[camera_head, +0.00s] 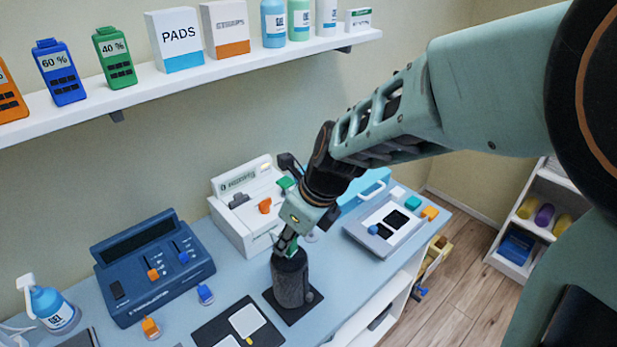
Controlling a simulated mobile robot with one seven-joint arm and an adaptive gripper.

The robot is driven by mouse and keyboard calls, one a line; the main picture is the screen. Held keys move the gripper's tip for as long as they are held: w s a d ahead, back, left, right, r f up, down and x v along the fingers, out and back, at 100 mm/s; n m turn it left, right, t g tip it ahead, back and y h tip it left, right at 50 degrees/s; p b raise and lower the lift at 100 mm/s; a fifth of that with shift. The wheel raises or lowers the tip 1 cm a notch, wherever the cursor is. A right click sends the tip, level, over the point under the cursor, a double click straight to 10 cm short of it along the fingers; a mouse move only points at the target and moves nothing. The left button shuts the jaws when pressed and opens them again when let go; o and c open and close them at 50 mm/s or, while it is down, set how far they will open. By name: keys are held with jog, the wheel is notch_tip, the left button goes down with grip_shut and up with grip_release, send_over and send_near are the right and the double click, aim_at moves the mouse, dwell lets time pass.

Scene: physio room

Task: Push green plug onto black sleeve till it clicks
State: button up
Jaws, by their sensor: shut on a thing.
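My gripper (286,245) points down at the top of an upright dark grey cylinder (293,284), which stands on a flat black base on the blue table. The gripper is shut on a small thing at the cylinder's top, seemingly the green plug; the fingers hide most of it. I cannot make out the black sleeve apart from the dark cylinder, nor tell whether plug and sleeve touch. Another green piece (286,183) shows on the white device behind.
The white device (235,224) with an orange piece (265,206) stands behind my gripper. A blue console (152,265) and loose blue (205,294) and orange (150,327) pieces are left. A black pad (222,333) lies in front; a grey tray (383,226) is right.

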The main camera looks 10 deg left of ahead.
jog(key=shift+f+b, duration=0.45)
jog(key=shift+f, duration=0.25)
jog(key=shift+s+d+f+p, duration=0.1)
jog(key=shift+s+f+p, duration=0.1)
jog(key=shift+p, duration=0.45)
dwell(3.6)
jog(key=shift+w+r+p, duration=0.2)
jog(key=shift+p, duration=0.3)
dwell(2.5)
